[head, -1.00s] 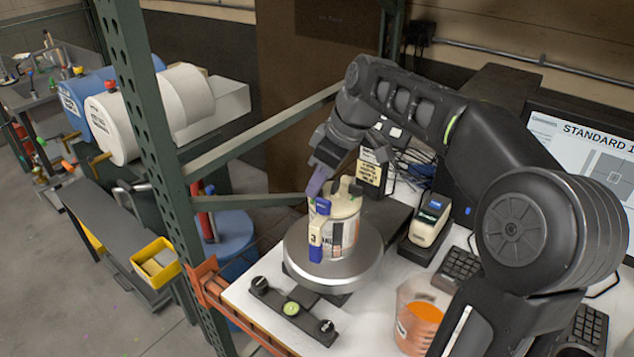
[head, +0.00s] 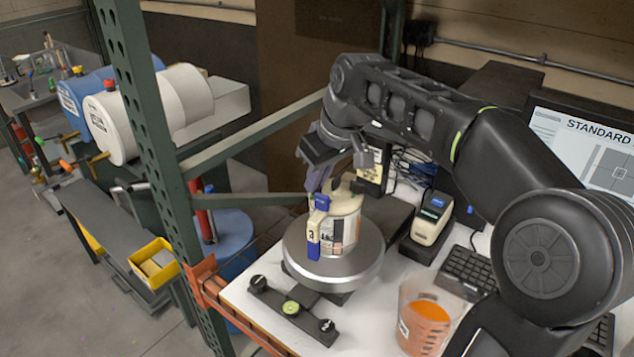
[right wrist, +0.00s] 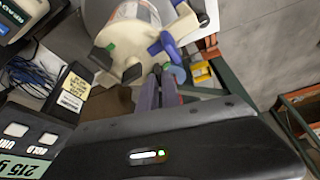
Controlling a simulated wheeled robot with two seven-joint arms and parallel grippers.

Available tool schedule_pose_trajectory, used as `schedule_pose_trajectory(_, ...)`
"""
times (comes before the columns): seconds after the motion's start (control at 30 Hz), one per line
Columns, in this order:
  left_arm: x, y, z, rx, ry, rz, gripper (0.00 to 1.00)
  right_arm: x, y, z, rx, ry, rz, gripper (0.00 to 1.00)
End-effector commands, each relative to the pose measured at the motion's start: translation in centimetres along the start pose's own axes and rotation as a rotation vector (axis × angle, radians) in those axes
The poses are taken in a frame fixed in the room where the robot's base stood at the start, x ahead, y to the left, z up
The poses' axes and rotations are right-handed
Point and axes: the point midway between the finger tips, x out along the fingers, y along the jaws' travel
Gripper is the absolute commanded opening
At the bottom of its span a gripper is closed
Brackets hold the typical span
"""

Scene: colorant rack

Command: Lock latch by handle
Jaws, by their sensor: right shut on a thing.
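A cream-coloured container (head: 345,228) with a lid and dark knobs stands on a round grey turntable (head: 300,268). Its front carries a cream latch piece (head: 313,233) with a blue lower end. My right gripper (head: 320,183) reaches down to this handle from above and behind. My left gripper is not in view.
A clear beaker of orange liquid (head: 423,320) stands right of the turntable, with a small labelled device (head: 432,218) behind it. A green rack post (head: 150,150) rises at the left. A black bar with knobs (head: 290,307) lies in front.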

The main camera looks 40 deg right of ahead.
Motion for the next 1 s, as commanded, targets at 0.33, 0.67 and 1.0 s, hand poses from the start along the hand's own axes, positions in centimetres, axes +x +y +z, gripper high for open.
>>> schedule_pose_trajectory(0.33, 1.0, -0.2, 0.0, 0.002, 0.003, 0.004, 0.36, 0.1, -0.2, 0.0, 0.300, 0.000, 0.126, 0.00)
schedule_pose_trajectory(0.67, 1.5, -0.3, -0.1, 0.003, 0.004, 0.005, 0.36, 0.1, -0.3, -0.1, 0.587, 0.001, 0.246, 0.00)
schedule_pose_trajectory(1.0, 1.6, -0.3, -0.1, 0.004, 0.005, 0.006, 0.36, 0.1, -0.3, -0.2, 0.828, 0.000, 0.343, 0.00)
